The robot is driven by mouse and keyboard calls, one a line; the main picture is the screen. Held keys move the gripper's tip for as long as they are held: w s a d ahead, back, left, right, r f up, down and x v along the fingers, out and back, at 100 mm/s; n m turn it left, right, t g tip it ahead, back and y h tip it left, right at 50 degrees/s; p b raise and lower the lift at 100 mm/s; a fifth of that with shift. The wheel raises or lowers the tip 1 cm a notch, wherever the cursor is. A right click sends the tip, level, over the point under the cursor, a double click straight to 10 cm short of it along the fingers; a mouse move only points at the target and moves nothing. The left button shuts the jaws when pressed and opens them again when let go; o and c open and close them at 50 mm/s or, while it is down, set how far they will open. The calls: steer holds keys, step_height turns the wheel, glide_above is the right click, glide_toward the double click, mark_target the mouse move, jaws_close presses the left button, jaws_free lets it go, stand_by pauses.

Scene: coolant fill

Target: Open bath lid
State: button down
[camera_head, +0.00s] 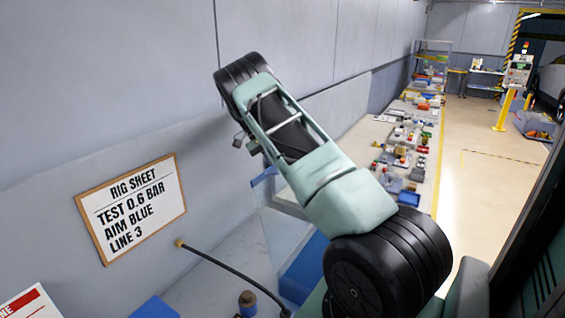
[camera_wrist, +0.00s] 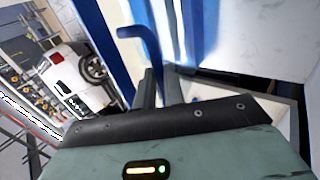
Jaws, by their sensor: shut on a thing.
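In the wrist view my gripper (camera_wrist: 160,82) has its two dark fingers close together around the lower end of a bent blue bar handle (camera_wrist: 135,36). The handle appears to belong to the bath lid, but the lid itself is hard to make out at this angle. Blue and white upright surfaces stand just behind the fingers. In the head view my arm crosses the middle and hides most of the bath area. A small blue piece (camera_head: 264,177) shows below the arm, near the wall. I cannot tell how far the lid is open.
A rig sheet sign (camera_head: 132,208) hangs on the grey wall. A black hose (camera_head: 235,272) runs from the wall to the lower middle, near a dark-capped bottle (camera_head: 248,303). A long bench (camera_head: 400,150) is cluttered with parts. The floor (camera_head: 490,180) at right is clear.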

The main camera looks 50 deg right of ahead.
steer(key=shift+w+a+f+g, duration=0.3)
steer(key=shift+w+f+g, duration=0.1)
steer(key=shift+w+f, duration=0.35)
steer(key=c, duration=1.5)
jaws_free()
steer(key=shift+w, duration=0.15)
steer(key=shift+c, duration=0.2)
steer(key=shift+o, duration=0.3)
steer(key=shift+w+f, duration=0.1)
steer(key=shift+d+r, duration=0.15)
steer(key=shift+r, duration=0.05)
steer(key=shift+r, duration=0.1)
